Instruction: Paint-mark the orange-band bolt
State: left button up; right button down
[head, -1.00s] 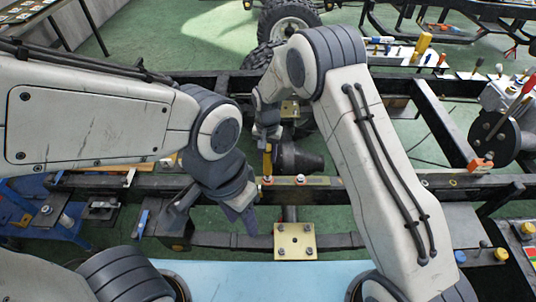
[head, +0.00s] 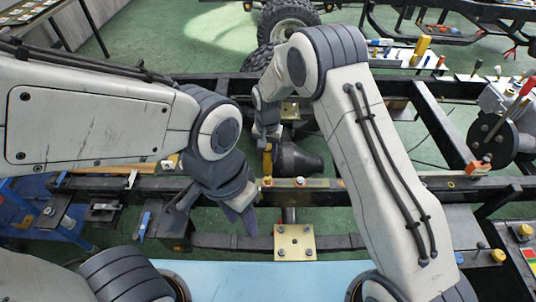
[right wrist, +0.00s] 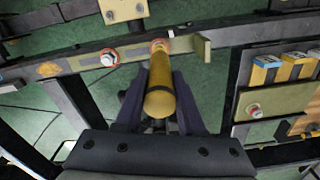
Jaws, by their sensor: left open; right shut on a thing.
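My right gripper (head: 266,143) is shut on a yellow paint marker (right wrist: 161,92), which points down at the dark frame rail (head: 345,186). The marker's far end overlaps a bolt with an orange-looking band (right wrist: 158,46); this bolt also shows in the head view (head: 268,181). I cannot tell whether the tip touches it. A second bolt with a red band (right wrist: 108,57) sits along the same rail, to the right of the first in the head view (head: 300,182). My left gripper (head: 213,210) is open and empty, beside the rail left of the bolts.
A brass plate with several bolts (head: 294,242) lies nearer to me. A dark cone-shaped housing (head: 297,160) is just behind the marker. A blue stand (head: 50,215) is at the left, and a hub with a red lever (head: 500,135) at the right.

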jog(key=shift+r, duration=0.1)
notch_tip(320, 180, up, 5)
jog(key=p, duration=0.3)
jog(key=shift+p, duration=0.35)
